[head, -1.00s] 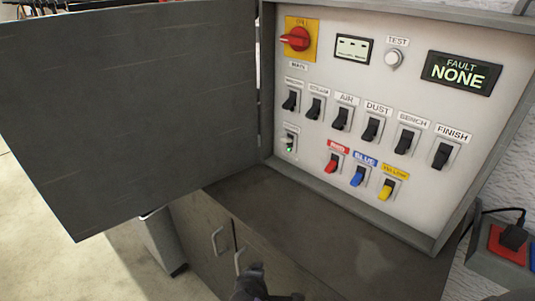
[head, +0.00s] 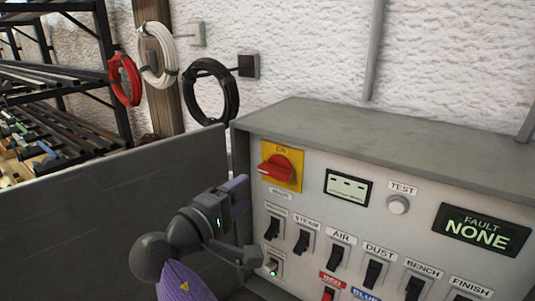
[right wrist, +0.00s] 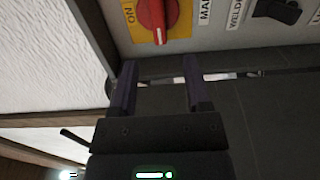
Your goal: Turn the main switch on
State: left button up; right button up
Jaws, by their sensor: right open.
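The main switch is a red rotary handle (head: 279,168) on a yellow plate (head: 294,184), with ON printed at the top and a MAIN label below. Its handle lies roughly crosswise, not pointing up at ON. My right gripper (head: 252,228) is open and empty, below and left of the switch, in front of the panel. In the right wrist view the red handle (right wrist: 152,14) shows beyond the open fingers (right wrist: 159,72), apart from them. My left gripper is in neither view.
The switch panel (head: 390,215) carries several black rocker switches, a TEST button (head: 398,205) and a display (head: 478,232) reading FAULT NONE. The open grey cabinet door (head: 90,210) stands left of my right gripper. Coiled cables (head: 211,92) hang behind on the wall.

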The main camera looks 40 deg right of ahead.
aim_at(271, 175)
jog(key=d, duration=0.1)
jog(key=d+p, duration=0.1)
jog(key=d, duration=0.2)
jog(key=shift+w+d+r+p, duration=0.1)
jog(key=shift+d+r+p, duration=0.2)
jog(key=shift+r+p, duration=0.1)
jog(key=x, duration=0.3)
jog(key=shift+w+d+f+p, duration=0.1)
jog(key=shift+w+f+p, duration=0.15)
jog(key=shift+w+p, duration=0.05)
jog(key=shift+w+d, duration=0.1)
jog(key=shift+d, duration=0.25)
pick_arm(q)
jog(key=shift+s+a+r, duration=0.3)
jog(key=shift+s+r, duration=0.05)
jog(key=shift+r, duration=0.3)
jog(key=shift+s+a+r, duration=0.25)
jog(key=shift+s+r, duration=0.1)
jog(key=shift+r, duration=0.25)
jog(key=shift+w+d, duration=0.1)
pick_arm(e)
jog(key=shift+f, duration=0.1)
grip_shut()
